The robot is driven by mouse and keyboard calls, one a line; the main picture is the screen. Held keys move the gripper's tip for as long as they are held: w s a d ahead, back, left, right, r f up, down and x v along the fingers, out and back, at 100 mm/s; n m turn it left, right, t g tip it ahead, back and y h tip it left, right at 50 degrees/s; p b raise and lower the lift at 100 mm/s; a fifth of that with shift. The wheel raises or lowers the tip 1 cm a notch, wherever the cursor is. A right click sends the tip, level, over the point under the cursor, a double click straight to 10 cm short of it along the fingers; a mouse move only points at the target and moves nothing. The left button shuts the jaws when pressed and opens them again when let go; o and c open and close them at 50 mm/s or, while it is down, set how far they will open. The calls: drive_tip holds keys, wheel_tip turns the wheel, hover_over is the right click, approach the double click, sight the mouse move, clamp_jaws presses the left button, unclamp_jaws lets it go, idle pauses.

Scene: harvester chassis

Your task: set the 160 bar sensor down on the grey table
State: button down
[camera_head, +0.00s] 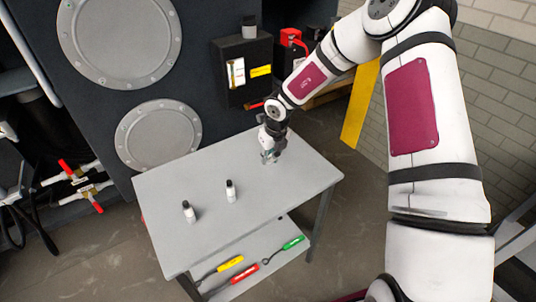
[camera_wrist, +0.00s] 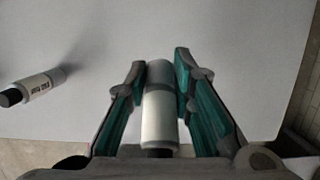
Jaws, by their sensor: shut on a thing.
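My gripper (camera_head: 269,157) is low over the back right part of the grey table (camera_head: 264,205). In the wrist view its two green-padded fingers (camera_wrist: 160,68) are shut on a white cylindrical sensor (camera_wrist: 159,118) with a grey end and a dark end. The held sensor's label does not show, and I cannot tell whether it touches the table.
The tabletop around my gripper is clear. A lower shelf (camera_head: 250,272) holds yellow, red and green-handled tools. The dark chassis (camera_head: 200,75) with a black box (camera_head: 243,72) stands behind the table. A yellow post (camera_head: 361,105) is at the back right.

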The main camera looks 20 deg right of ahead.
sight(268, 174)
idle(0.3)
drive_tip(key=shift+s+b+x, duration=0.2)
drive_tip(key=shift+b+x, duration=0.05)
drive_tip(key=shift+x, duration=0.7)
drive_tip(key=shift+s+b+x, duration=0.2)
drive_tip(key=shift+b+x, duration=0.05)
drive_tip(key=shift+x, duration=0.7)
drive_tip(key=shift+s+b+x, duration=0.2)
drive_tip(key=shift+b+x, duration=0.05)
drive_tip(key=shift+x, duration=0.75)
drive_tip(key=shift+d+f, duration=0.15)
drive_tip(key=shift+f, duration=0.1)
drive_tip(key=c, duration=1.3)
unclamp_jaws()
drive_tip(key=v, duration=1.2)
